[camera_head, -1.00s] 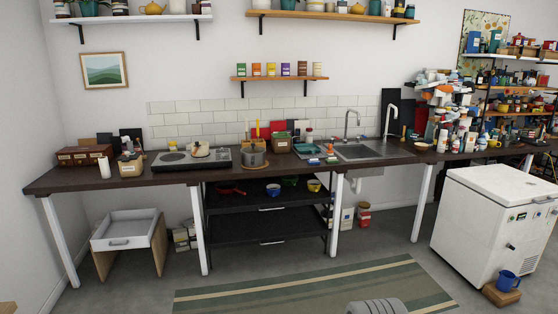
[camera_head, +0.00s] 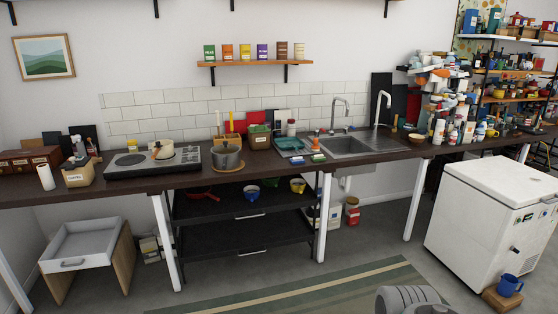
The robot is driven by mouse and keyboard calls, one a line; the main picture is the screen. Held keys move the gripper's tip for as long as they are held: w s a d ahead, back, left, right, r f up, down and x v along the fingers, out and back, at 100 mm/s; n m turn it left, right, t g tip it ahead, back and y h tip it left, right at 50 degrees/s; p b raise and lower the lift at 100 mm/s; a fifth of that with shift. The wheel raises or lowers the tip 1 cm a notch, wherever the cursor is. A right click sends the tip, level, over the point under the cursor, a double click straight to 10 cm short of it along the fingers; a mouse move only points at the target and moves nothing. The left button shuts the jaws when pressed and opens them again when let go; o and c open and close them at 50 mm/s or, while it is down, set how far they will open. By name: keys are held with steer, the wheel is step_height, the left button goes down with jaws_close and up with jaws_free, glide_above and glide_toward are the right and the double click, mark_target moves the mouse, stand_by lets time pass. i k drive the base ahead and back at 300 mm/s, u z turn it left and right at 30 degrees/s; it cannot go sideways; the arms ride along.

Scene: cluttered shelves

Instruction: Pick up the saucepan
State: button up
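A grey lidded pot (camera_head: 227,157) stands upright on the dark counter (camera_head: 330,165), to the right of the hob. A cream pot (camera_head: 162,149) sits on the hob (camera_head: 150,162). A red pan (camera_head: 203,193) lies on the top level of the black shelf unit under the counter, partly in shadow. I cannot tell for certain which of these is the saucepan. My gripper is not in view; only a grey rounded part, likely of my arm, shows at the bottom edge.
A green-striped rug (camera_head: 300,290) lies on open floor before the black shelf unit (camera_head: 250,235). A white chest freezer (camera_head: 480,220) stands at right, with a blue mug (camera_head: 508,285) beside it. A white drawer unit (camera_head: 85,250) stands at left. The sink (camera_head: 345,146) is right of centre.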

mark_target(230, 162)
steer(key=i, duration=3.15)
steer(key=u, duration=3.95)
